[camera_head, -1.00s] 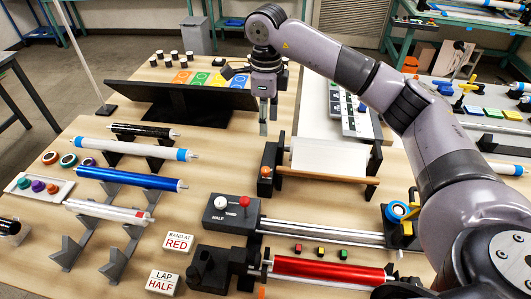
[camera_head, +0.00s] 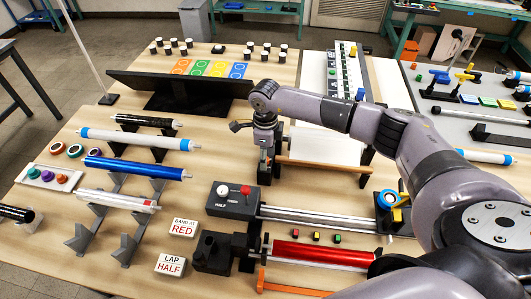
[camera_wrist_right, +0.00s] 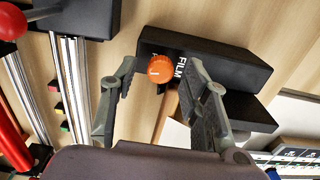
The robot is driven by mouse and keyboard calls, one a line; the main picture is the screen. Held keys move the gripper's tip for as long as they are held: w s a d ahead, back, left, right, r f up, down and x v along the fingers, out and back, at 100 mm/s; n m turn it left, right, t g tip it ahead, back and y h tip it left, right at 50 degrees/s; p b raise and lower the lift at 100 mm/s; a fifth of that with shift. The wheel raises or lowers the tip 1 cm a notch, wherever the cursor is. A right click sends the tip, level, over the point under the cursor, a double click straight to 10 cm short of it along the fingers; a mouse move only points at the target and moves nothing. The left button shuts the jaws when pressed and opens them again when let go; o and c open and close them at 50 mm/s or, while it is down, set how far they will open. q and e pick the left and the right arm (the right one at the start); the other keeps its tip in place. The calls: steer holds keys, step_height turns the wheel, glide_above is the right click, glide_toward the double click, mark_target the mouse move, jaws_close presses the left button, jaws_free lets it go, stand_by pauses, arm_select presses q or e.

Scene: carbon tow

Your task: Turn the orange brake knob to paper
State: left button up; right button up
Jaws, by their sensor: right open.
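The orange brake knob (camera_wrist_right: 160,70) sits on a black block (camera_wrist_right: 225,66) in the right wrist view. The word FILM is printed on the block beside the knob; other lettering is partly covered. A small pale mark shows on the knob, but its exact direction is hard to tell. My right gripper (camera_wrist_right: 157,80) is open, with its fingers on either side of the knob and a gap to each. In the head view my right gripper (camera_head: 266,172) hangs over the block and largely hides the knob. My left gripper is not in view.
The wooden bar (camera_head: 325,168) and white sheet (camera_head: 326,146) lie right of the block. A grey box with a red-balled lever (camera_head: 246,190) and metal rails (camera_head: 320,219) stand in front. A dark panel (camera_head: 180,90) stands behind.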

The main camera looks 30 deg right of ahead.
steer(key=shift+f, duration=0.2)
steer(key=shift+c, duration=0.3)
jaws_close()
